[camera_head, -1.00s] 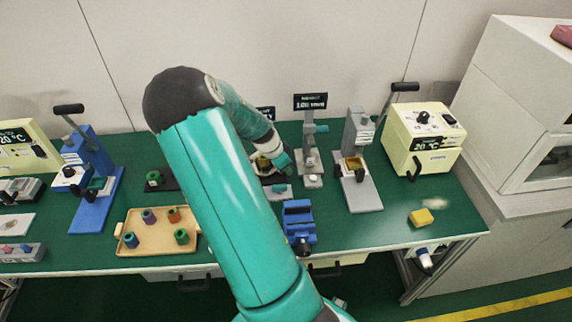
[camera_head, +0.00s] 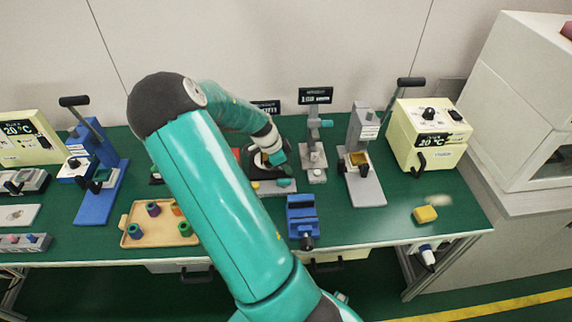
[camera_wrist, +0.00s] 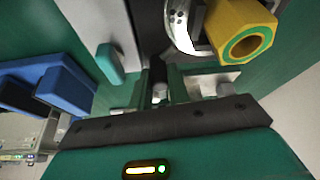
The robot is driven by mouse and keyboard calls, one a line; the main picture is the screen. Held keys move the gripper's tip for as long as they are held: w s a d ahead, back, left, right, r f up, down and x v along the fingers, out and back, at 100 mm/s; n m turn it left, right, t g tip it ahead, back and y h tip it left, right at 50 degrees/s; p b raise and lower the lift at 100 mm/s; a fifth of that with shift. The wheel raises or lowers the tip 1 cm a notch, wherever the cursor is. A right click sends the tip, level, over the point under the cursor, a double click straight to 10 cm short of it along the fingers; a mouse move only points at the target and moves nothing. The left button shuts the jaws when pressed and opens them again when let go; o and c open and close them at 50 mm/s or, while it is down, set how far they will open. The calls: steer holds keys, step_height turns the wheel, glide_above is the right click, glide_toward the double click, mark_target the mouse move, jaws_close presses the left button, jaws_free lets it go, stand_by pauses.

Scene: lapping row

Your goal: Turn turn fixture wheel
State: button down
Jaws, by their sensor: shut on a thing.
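The turn fixture is a dark base (camera_head: 254,172) behind the middle of the bench, mostly covered by my gripper in the head view. In the wrist view a silver rimmed disc (camera_wrist: 180,28), seemingly the fixture wheel, shows at the top. A yellow hexagonal piece with a green bore (camera_wrist: 243,32) sits beside it. My gripper (camera_head: 277,158) is down at the fixture. In the wrist view its fingers (camera_wrist: 161,88) are closed around a small pale knob (camera_wrist: 160,91), apparently the wheel's handle. The wheel's angle is hidden.
A blue vise (camera_head: 302,215) stands nearer the front edge, and a grey stand (camera_head: 313,160) to the right. A wooden tray (camera_head: 150,241) with coloured pieces lies left.

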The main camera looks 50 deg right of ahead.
steer(key=shift+w, duration=0.1)
steer(key=c, duration=1.3)
jaws_free()
steer(key=v, duration=1.3)
steer(key=shift+w+r, duration=0.1)
steer(key=shift+r, duration=0.25)
steer(key=shift+a, duration=0.1)
